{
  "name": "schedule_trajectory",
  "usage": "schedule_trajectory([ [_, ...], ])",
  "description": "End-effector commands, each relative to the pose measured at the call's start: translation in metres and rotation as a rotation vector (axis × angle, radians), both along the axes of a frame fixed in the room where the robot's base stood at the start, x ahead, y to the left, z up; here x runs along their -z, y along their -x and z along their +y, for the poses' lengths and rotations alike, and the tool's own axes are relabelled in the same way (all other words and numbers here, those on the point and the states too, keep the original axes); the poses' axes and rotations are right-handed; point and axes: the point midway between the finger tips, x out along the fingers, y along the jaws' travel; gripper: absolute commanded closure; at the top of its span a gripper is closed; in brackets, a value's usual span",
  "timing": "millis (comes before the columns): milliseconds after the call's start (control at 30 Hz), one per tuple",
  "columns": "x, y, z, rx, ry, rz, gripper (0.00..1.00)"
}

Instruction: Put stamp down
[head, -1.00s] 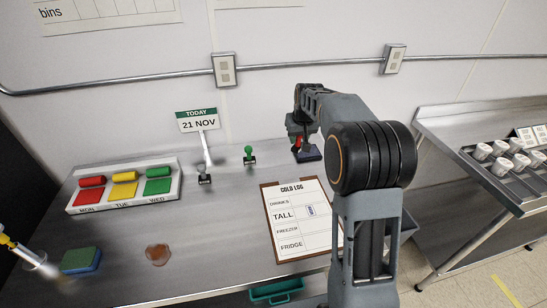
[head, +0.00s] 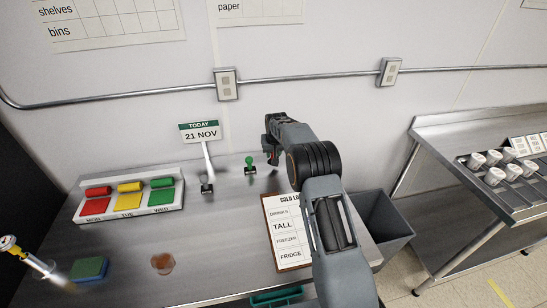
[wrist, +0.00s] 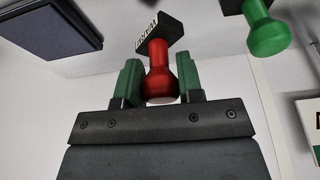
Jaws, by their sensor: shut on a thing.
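My gripper (head: 271,152) is at the back of the steel counter, just right of a green-handled stamp (head: 250,164). In the wrist view its two green fingers (wrist: 158,72) are shut on the red handle of a stamp (wrist: 160,82). I cannot tell whether that base touches the counter. The green stamp also shows in the wrist view (wrist: 264,32), to the right and apart. A dark ink pad (wrist: 42,22) is at the upper left there; my arm hides it in the head view.
A clipboard (head: 289,267) with a cold log lies right of centre, partly behind my arm. A date sign (head: 200,132) stands left of the green stamp. The counter's middle is clear.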

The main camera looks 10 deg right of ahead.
Motion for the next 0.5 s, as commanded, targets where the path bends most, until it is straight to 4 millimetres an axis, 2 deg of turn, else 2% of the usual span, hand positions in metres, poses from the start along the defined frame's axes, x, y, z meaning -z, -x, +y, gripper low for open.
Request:
schedule_trajectory([
  [233, 0.029, -0.001, 0.001, 0.000, 0.000, 0.002, 0.81],
  [500, 0.032, -0.001, 0.000, 0.000, 0.000, 0.001, 0.81],
])
